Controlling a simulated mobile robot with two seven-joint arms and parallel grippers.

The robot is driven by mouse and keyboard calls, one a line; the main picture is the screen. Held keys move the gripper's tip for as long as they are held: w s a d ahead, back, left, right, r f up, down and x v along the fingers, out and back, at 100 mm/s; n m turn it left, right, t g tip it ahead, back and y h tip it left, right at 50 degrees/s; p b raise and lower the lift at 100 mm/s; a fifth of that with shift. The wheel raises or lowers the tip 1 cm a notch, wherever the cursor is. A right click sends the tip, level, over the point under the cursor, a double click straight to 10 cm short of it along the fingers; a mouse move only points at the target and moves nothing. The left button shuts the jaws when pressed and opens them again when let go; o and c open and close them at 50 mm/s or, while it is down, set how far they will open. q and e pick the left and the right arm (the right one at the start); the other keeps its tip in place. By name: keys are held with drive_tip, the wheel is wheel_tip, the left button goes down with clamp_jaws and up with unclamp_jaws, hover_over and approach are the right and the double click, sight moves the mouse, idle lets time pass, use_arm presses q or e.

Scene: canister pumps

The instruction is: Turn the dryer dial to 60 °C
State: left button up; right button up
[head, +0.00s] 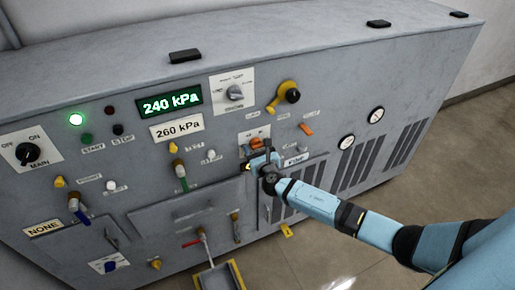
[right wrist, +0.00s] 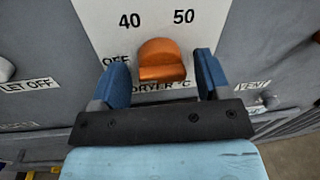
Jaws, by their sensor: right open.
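The dryer dial (right wrist: 161,62) is an orange knob on a white plate (right wrist: 100,20) marked OFF, 40 and 50, with "DRYER °C" below. No 60 mark shows; the right finger covers part of the plate's right side. I cannot tell which mark the knob points to. In the head view the dial (head: 256,142) shows just above my right gripper (head: 258,157). In the right wrist view my right gripper (right wrist: 162,72) is open, with one blue finger on each side of the knob and a gap at both sides. My left gripper is not in view.
The grey panel carries a green display (head: 170,101) reading 240 kPa and a 260 kPa label (head: 177,129). A yellow-and-black knob (head: 288,94) and an orange lever (head: 306,129) are near the dial. A VENT label (right wrist: 252,85) is close right of the fingers.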

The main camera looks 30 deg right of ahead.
drive_tip(key=shift+w, duration=0.1)
drive_tip(key=c, duration=0.8)
drive_tip(key=shift+c, duration=0.2)
